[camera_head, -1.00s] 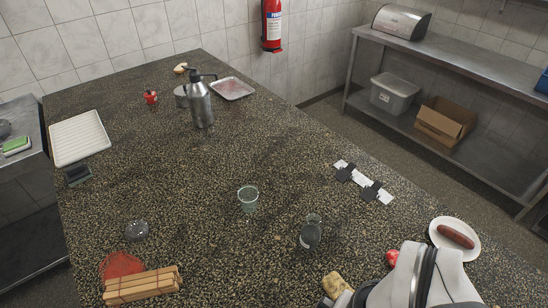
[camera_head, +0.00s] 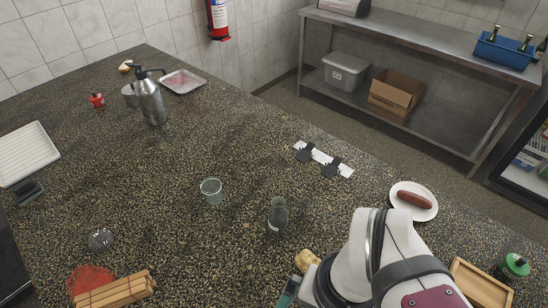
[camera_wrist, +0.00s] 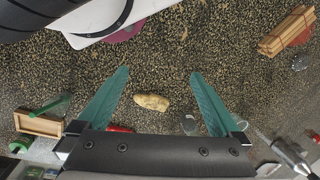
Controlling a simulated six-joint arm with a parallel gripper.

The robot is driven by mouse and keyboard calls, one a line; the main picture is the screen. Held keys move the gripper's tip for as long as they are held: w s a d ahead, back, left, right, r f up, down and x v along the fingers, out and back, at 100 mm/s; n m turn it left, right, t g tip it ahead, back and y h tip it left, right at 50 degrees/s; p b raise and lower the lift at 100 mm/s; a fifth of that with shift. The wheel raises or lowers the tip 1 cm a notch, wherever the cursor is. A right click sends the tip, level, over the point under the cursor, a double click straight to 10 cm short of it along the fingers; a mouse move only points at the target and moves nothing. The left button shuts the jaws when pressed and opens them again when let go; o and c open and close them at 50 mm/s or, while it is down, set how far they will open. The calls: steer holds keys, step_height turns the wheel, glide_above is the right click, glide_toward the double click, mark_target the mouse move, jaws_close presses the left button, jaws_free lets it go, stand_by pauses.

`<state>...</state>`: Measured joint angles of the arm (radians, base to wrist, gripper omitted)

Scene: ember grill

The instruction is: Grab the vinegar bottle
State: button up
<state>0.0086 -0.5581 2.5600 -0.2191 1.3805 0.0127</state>
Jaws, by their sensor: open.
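A small clear glass bottle (camera_head: 278,215) with a pale label stands upright on the dark speckled counter in the head view, just right of the middle; it seems to be the vinegar bottle. My gripper (camera_wrist: 157,75) shows in the wrist view with its two teal fingers wide apart and nothing held. A tan, knobby lump (camera_wrist: 152,102) lies on the counter beyond the gap between the fingers. A clear glass object (camera_wrist: 190,123) near the right finger may be the bottle; I cannot be sure. In the head view my arm hides most of the gripper.
A glass cup (camera_head: 211,190) stands left of the bottle. A metal pump sprayer (camera_head: 150,100) stands farther back. A sausage plate (camera_head: 413,201), black-and-white clips (camera_head: 323,159) and a wooden tray (camera_head: 482,285) lie to the right. A wooden bundle (camera_head: 113,289) lies front left.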

steer(key=w+d+f+n+g+h, duration=0.1)
steer(key=d+f+n+g+h, duration=0.15)
steer(key=d+n+h, duration=0.3)
steer(key=n+t+h, duration=0.4)
steer(key=n+t, duration=1)
steer(key=n, duration=1.5)
glide_toward(283, 211)
step_height(283, 211, down, 3)
steer(key=a, duration=0.3)
steer(key=shift+n+y, duration=0.25)
steer(key=x, duration=1)
steer(key=d+x, duration=0.1)
steer(key=x, duration=0.4)
steer(key=shift+s+d+f, duration=0.1)
steer(key=shift+s+f, duration=0.05)
steer(key=shift+s, duration=0.1)
jaws_close()
